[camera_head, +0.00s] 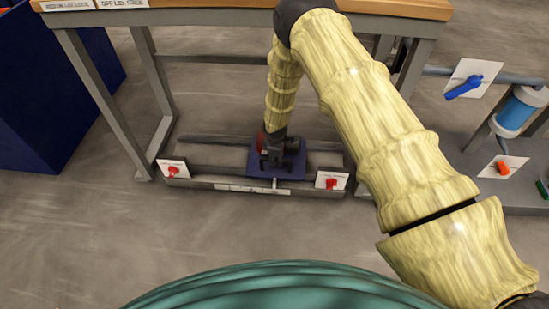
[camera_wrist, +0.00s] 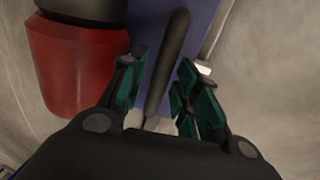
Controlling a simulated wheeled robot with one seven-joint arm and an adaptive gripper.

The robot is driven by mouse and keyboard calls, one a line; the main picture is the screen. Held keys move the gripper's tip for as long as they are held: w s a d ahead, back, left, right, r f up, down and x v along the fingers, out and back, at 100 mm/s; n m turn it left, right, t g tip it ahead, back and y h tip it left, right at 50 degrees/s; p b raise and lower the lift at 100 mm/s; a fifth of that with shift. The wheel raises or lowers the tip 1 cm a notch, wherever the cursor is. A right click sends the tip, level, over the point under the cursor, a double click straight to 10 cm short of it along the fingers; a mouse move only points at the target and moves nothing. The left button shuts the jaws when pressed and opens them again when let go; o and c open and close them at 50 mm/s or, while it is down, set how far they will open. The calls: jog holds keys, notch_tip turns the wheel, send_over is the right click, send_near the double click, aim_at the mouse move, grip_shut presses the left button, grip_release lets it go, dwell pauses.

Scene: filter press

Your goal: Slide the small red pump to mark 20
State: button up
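The small red pump (camera_wrist: 82,62) fills the upper left of the wrist view; only a bit of its red body (camera_head: 260,141) shows in the head view behind my gripper. It sits on a blue plate (camera_head: 290,169) on a low rail under the bench. A dark bar-like handle (camera_wrist: 174,60) stands beside the red body. My gripper (camera_wrist: 162,95) is open, its green-padded fingers on either side of the handle, with gaps visible. A pale pointer (camera_head: 274,184) juts from the plate's front over a white scale strip (camera_head: 240,188); its numbers are unreadable.
Red knobs on white cards stand at the rail's left end (camera_head: 173,171) and right end (camera_head: 331,182). Bench legs (camera_head: 100,95) flank the rail. A blue bin (camera_head: 50,110) is at left. Pipework with a blue valve lever (camera_head: 463,87) stands at right. The floor in front is clear.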

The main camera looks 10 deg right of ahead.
jog(key=shift+a, duration=0.2)
jog(key=shift+r, duration=0.2)
notch_tip(320, 180, up, 11)
jog(key=s, duration=0.2)
jog(key=shift+a+r, duration=0.2)
jog(key=shift+a, duration=0.1)
jog(key=shift+s, duration=0.1)
dwell(0.4)
